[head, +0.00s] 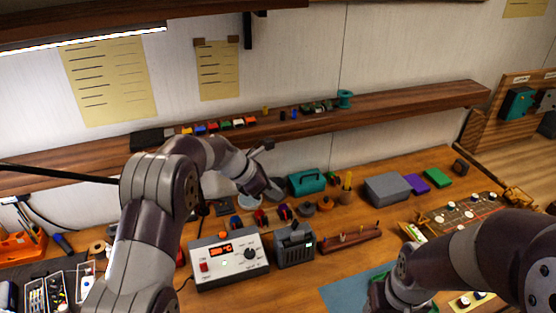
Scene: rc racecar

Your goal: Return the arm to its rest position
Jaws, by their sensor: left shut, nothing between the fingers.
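My left arm comes up from the bottom left, bends at a high elbow, and reaches right over the back of the workbench (405,188). My left gripper (272,189) is at the far end of it, small in the view, shut and empty, in front of the wall below the shelf. It appears over the back of the bench near the teal toolbox (307,181). My right arm comes in from the right and bends down at the lower right. Its gripper does not show.
A soldering station (229,262) and a dark grey box (294,245) stand mid-bench. A grey case (387,189) lies behind. A wooden shelf (400,103) with small items runs above. A blue mat (345,291) lies in front. An orange holder (20,245) is at left.

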